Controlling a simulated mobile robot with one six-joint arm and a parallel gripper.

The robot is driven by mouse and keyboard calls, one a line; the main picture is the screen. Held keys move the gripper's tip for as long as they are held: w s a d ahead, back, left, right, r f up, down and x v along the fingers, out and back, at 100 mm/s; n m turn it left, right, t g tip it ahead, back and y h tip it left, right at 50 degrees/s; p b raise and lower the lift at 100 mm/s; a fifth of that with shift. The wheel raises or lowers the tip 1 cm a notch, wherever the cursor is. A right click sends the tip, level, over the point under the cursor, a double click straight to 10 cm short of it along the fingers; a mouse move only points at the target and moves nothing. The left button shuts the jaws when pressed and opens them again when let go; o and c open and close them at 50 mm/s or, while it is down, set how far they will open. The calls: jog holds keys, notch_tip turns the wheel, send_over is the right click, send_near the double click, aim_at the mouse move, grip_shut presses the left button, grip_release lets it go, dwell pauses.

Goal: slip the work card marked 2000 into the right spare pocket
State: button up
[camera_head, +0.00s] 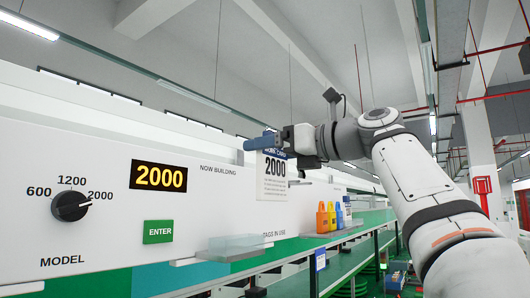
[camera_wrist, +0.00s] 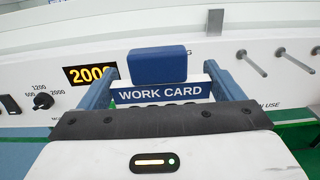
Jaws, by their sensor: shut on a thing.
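The white work card (camera_head: 272,182) with a blue header reads 2000 and hangs upright beneath my gripper (camera_head: 262,143) in the head view. In the wrist view its blue header (camera_wrist: 160,92) reads WORK CARD, and a blue block (camera_wrist: 158,65) at its top sits between the fingers. My gripper (camera_wrist: 165,85) is shut on the card, held in front of the white panel (camera_head: 215,190). The card's lower part is hidden in the wrist view. I cannot make out the right spare pocket for certain in either view.
A clear tray (camera_head: 235,247) juts out below. Coloured tags (camera_head: 322,217) hang to the right. Bare pegs (camera_wrist: 252,63) stick out in the wrist view.

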jog(key=v, duration=0.7)
jog(key=shift+s+d, duration=0.25)
jog(key=shift+w, duration=0.1)
